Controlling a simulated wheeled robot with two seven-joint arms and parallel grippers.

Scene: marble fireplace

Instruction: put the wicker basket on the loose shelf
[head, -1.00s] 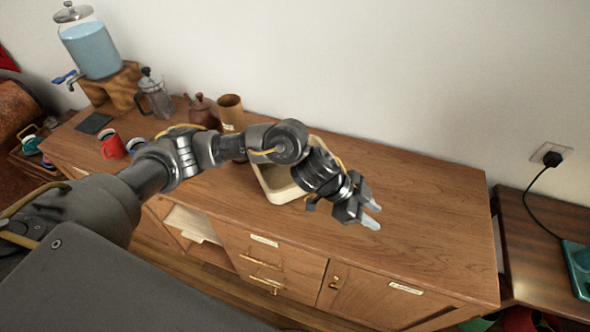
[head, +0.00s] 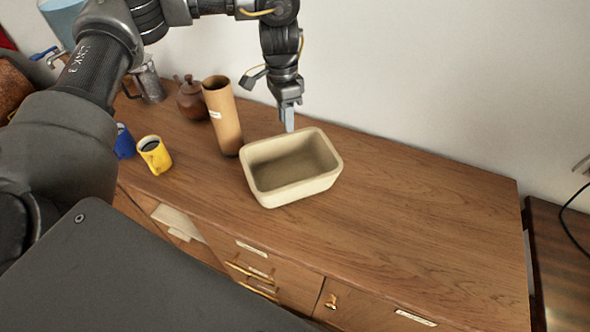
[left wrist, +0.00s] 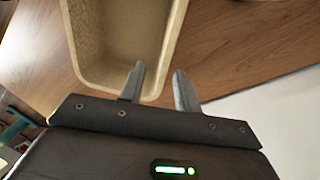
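The basket is a beige, open, empty box with rounded corners (head: 262,186); no weave can be made out. It stands upright on the wooden cabinet top. My left gripper (head: 289,127) points down at the basket's far wall. In the left wrist view the gripper's fingers (left wrist: 159,68) are apart, one over the inside of the basket (left wrist: 85,55) and one outside its wall. Whether they touch the wall cannot be told. A pale board (head: 178,222) shows in an open compartment at the cabinet's front; I cannot tell if it is the loose shelf. My right gripper is out of view.
A tall tan cylinder (head: 222,118) stands close left of the basket, with a brown teapot (head: 191,99) behind it. A yellow mug (head: 155,155) and a blue mug (head: 124,143) stand further left. The cabinet top (head: 430,220) is clear to the right.

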